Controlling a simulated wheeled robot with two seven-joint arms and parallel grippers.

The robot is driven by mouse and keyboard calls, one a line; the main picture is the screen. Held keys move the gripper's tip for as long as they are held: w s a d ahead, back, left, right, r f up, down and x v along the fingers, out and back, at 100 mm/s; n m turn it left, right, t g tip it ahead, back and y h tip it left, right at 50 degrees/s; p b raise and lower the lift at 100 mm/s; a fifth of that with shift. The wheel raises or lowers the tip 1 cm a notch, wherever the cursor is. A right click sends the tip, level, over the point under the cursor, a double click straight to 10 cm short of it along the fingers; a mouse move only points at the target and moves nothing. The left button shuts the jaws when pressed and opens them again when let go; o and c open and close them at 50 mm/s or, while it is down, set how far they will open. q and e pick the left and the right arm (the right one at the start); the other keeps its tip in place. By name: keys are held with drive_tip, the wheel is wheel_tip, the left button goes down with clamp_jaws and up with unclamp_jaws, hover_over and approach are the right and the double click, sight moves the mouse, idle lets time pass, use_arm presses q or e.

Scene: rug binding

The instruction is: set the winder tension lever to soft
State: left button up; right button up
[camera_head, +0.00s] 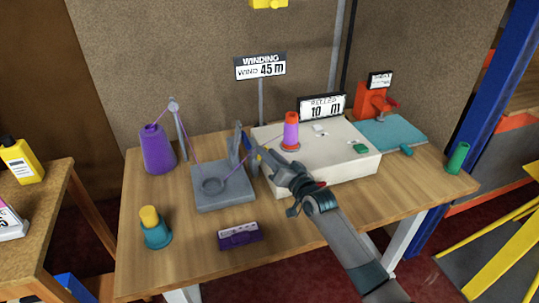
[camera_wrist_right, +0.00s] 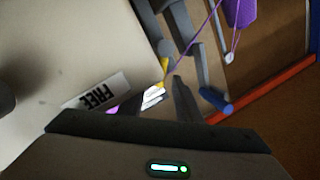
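The winder is a cream box (camera_head: 345,165) on the wooden table, with an orange and purple cone (camera_head: 291,132) on top. Left of it, a grey stand (camera_head: 222,196) has an upright post (camera_head: 236,146), and purple yarn runs past it. My right gripper (camera_head: 265,157) reaches in from the lower right to the box's left edge. A small yellow piece (camera_wrist_right: 163,68) shows near its fingertips; I cannot tell whether it is the tension lever. In the right wrist view a dark finger (camera_wrist_right: 185,100) shows beside it, and grip is unclear. My left gripper is out of view.
A purple yarn cone (camera_head: 158,150) stands at the back left. A sign reading FREE (camera_wrist_right: 97,92) shows by the box. A red device (camera_head: 370,98) and green cylinder (camera_head: 457,158) are at right.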

clamp_jaws()
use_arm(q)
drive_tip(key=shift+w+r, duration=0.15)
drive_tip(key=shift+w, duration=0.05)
